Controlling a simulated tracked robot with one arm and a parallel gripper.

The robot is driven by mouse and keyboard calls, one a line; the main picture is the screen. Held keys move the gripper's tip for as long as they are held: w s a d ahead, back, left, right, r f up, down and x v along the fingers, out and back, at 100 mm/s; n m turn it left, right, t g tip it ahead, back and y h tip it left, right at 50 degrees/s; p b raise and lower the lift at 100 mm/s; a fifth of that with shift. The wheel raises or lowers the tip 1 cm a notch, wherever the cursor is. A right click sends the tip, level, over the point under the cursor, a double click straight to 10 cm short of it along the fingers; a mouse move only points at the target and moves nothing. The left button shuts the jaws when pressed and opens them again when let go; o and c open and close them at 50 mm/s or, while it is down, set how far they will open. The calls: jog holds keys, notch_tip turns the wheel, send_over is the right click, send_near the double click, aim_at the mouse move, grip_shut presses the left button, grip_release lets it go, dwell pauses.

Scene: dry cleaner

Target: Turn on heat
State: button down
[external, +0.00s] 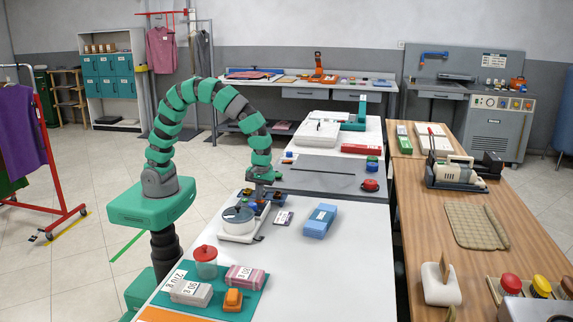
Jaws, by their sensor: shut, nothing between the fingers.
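My gripper (263,192) is shut and empty. It points down at the near left edge of the grey board, close above a small cluster of dark and coloured parts. The gripper partly hides this cluster, and I cannot tell whether it touches any part. Small blue and red knob-like parts (256,209) show just below it. No label reading heat can be made out. A grey machine (493,125) with several coloured buttons stands at the back right.
A brown table (425,225) with an appliance (456,172) stands to the right. The floor at left is mostly clear.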

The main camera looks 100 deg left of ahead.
aim_at(264, 201)
jog(key=shift+w+r, duration=0.15)
jog(key=shift+w, duration=0.2)
notch_tip(264, 201, up, 14)
jog(key=w+p, duration=0.1)
jog(key=p, duration=0.1)
jog(key=shift+w+p, duration=0.3)
jog(key=shift+w, duration=0.05)
dwell(0.4)
jog(key=shift+s+a+b, duration=0.1)
jog(key=shift+s+b, duration=0.65)
jog(key=shift+b, duration=0.4)
jog(key=shift+f, duration=0.25)
